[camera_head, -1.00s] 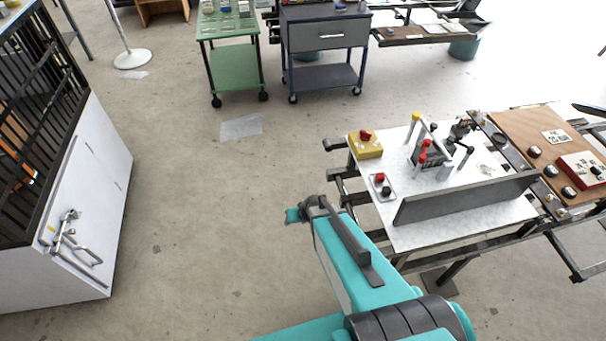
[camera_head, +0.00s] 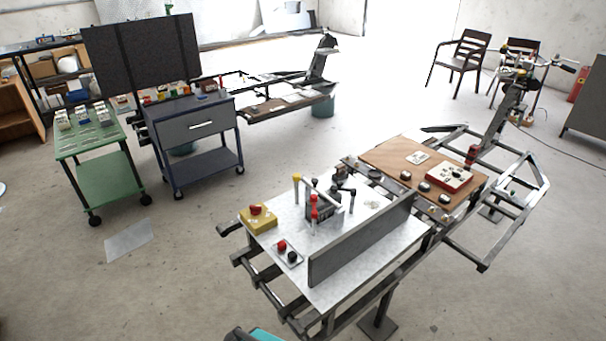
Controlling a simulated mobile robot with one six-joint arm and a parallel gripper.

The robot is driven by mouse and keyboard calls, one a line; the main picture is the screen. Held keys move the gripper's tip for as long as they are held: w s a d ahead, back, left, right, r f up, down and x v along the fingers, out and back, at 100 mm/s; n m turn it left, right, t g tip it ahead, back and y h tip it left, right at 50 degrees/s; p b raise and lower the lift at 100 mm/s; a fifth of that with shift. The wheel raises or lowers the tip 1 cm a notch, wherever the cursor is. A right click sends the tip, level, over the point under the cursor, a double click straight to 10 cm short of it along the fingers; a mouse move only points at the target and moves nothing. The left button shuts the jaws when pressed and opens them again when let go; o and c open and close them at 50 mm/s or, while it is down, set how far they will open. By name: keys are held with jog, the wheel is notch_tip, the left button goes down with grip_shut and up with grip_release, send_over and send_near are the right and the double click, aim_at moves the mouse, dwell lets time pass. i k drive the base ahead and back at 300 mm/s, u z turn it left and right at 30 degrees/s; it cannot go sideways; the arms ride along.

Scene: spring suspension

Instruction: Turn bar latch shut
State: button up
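I cannot pick out a bar latch for certain in this view. A white-topped bench (camera_head: 372,258) stands in the middle. It carries a dark fixture (camera_head: 320,207) with a pale bar frame, a red-handled lever (camera_head: 314,206) and black levers beside it. Whether any of these is the latch is too small to tell. Only a small teal and dark piece of my arm shows at the bottom edge. My gripper is not in view.
A yellow box with a red button (camera_head: 258,219) and a small button plate (camera_head: 287,253) sit on the bench. A grey upright panel (camera_head: 360,243) runs along its front. Green (camera_head: 107,180) and blue-grey (camera_head: 200,165) carts stand behind left.

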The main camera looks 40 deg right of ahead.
aim_at(297, 177)
jog(key=k, duration=0.65)
jog(key=u, duration=0.6)
jog(key=i, duration=1.85)
jog(key=z, duration=0.25)
